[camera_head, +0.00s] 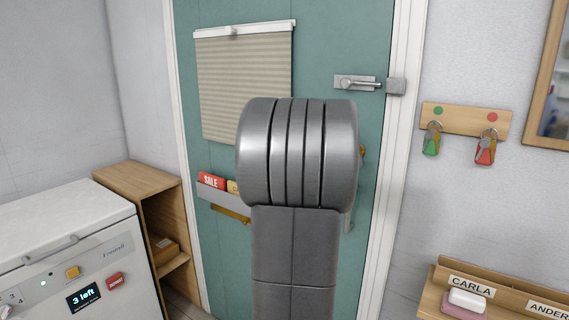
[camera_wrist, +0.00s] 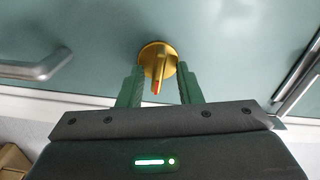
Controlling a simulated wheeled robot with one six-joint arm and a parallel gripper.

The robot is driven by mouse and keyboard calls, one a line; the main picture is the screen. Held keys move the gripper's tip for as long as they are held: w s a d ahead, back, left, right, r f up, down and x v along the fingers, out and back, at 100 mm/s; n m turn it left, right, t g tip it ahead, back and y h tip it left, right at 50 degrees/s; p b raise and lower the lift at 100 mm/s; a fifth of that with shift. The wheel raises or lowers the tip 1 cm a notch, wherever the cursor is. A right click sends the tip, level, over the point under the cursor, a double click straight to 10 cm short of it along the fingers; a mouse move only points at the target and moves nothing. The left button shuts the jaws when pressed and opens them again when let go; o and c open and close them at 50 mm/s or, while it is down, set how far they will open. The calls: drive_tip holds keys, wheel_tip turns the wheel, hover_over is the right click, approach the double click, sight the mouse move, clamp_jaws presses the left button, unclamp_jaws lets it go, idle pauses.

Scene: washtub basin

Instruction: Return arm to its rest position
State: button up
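My gripper (camera_wrist: 159,88) shows in the wrist view with its two green fingers apart and nothing held between them. A brass thumb-turn (camera_wrist: 157,62) with a red mark on its tip is on the teal door, just ahead of the fingers. Its lower end lies between the fingertips in the picture, with a gap on each side; I cannot tell the depth between them. In the head view my raised grey arm covers the middle of the teal door (camera_head: 335,60) and hides my gripper. A sliver of brass (camera_head: 362,152) shows right of the arm.
A metal lever handle (camera_wrist: 38,68) is left of the fingers in the wrist view. The door has a bolt (camera_head: 358,83), a blind (camera_head: 222,85) and a letter holder (camera_head: 222,203). A white appliance (camera_head: 70,240), wooden shelf (camera_head: 140,185), key rack (camera_head: 465,119) and labelled wooden tray (camera_head: 430,300) stand around.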

drive_tip(key=n+p, duration=0.2)
drive_tip(key=n, duration=0.4)
drive_tip(key=shift+w+r, duration=0.1)
drive_tip(key=shift+a+n, duration=0.1)
drive_tip(key=shift+n, duration=0.2)
